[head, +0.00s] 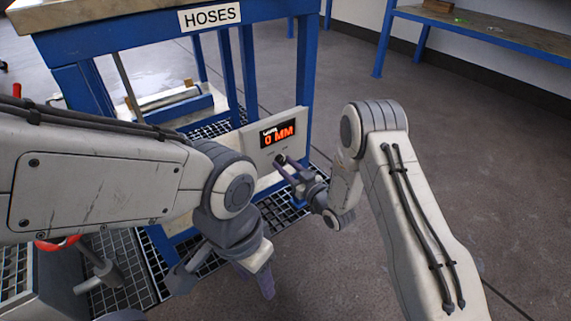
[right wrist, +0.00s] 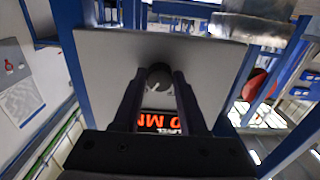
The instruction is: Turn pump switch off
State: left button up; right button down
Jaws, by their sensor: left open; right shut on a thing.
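The pump switch is a small dark knob (right wrist: 160,74) on a pale panel (head: 262,154) with a red display (head: 278,134) reading 0 MM. In the right wrist view the display (right wrist: 160,121) appears upside down below the knob. My right gripper (head: 284,166) is at the panel, shut on the knob, with one finger on each side of it (right wrist: 156,80). In the head view the fingers mostly hide the knob, and its marked position is too small to read. My left gripper (head: 224,282) is open and empty, pointing down in front of the bench, away from the panel.
Black floor grating (head: 125,270) lies below. A red-handled part (head: 57,243) is at lower left. Another blue bench (head: 480,28) stands at the back right. The floor between is clear.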

jog(key=n+p, duration=0.2)
jog(key=n, duration=0.5)
jog(key=shift+d+p, duration=0.1)
jog(key=shift+p, duration=0.25)
jog(key=n+p, duration=0.1)
jog(key=n, duration=0.2)
jog(key=shift+n, duration=0.3)
jog(key=shift+n+p, duration=0.55)
jog(key=shift+n, duration=1.05)
jog(key=shift+d, duration=0.1)
jog(key=shift+c, duration=2.2)
grip_release()
jog(key=shift+r, duration=0.1)
